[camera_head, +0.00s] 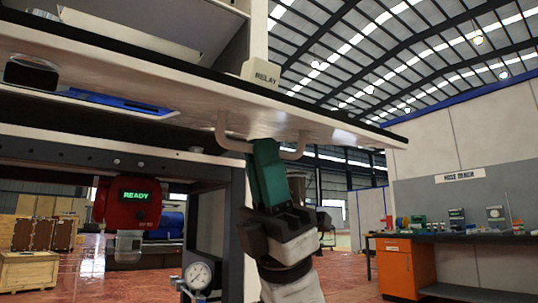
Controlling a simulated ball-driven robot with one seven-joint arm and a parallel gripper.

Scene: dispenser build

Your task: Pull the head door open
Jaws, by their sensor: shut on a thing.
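The head door seems to be the wide white panel (350,128) with a dark edge, slanting across the upper left and middle. A pale U-shaped handle (233,143) stands out from its face. My gripper (264,148), with green fingers, reaches up from below and is shut on the middle of the handle bar. The fingers hide that part of the bar. How far the door stands open I cannot tell.
A box marked RELAY (260,73) sits above the panel. Below are a red unit with a READY display (135,197), a dark post (231,235) and a pressure gauge (198,274). An orange cabinet and bench (405,267) stand at right, with open floor between.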

